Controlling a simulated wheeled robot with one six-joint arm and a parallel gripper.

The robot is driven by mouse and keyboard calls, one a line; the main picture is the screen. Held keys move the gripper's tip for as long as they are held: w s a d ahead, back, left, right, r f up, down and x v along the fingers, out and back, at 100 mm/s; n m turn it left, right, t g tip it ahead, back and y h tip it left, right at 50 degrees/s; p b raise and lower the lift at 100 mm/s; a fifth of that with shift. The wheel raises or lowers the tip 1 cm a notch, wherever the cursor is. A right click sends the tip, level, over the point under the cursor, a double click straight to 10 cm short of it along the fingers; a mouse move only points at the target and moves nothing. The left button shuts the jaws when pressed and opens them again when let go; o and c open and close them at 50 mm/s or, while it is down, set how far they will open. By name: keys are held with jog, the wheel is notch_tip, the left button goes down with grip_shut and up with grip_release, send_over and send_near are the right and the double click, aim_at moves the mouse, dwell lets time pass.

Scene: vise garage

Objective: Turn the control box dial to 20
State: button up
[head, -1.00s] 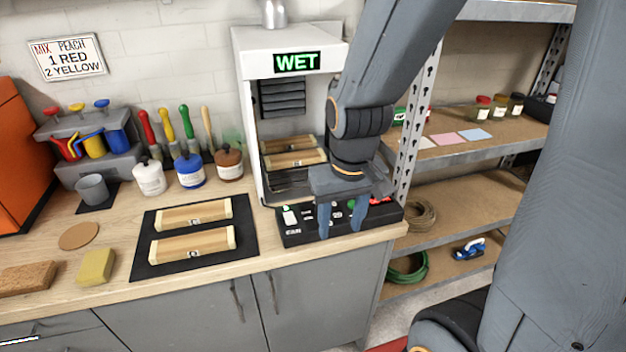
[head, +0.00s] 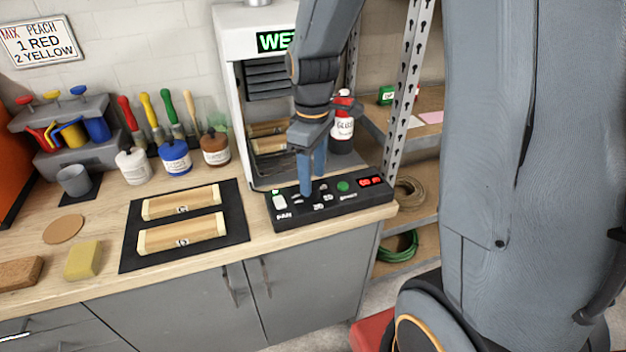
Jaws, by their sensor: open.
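The black control box (head: 335,211) lies on the workbench in front of the white drying cabinet. It carries white markings, a green round button (head: 343,186), a red lit display (head: 370,181) and a pale switch at its left end. My gripper (head: 312,188) points down over the left-middle of the box, with its blue fingers apart. The fingertips are at or just above the box top; I cannot tell whether they touch it. The dial itself is not clearly seen and may be hidden by the fingers.
The white cabinet (head: 228,100) shows a green "WET" sign and holds wooden pieces. A red-capped bottle (head: 342,125) stands right behind my gripper. A black mat (head: 240,226) with two wooden blocks lies left of the box. A metal shelf post (head: 408,85) rises at the right.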

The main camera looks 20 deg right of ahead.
aim_at(313, 191)
jog(key=shift+f, duration=1.25)
jog(key=c, duration=1)
jog(key=shift+c, duration=0.2)
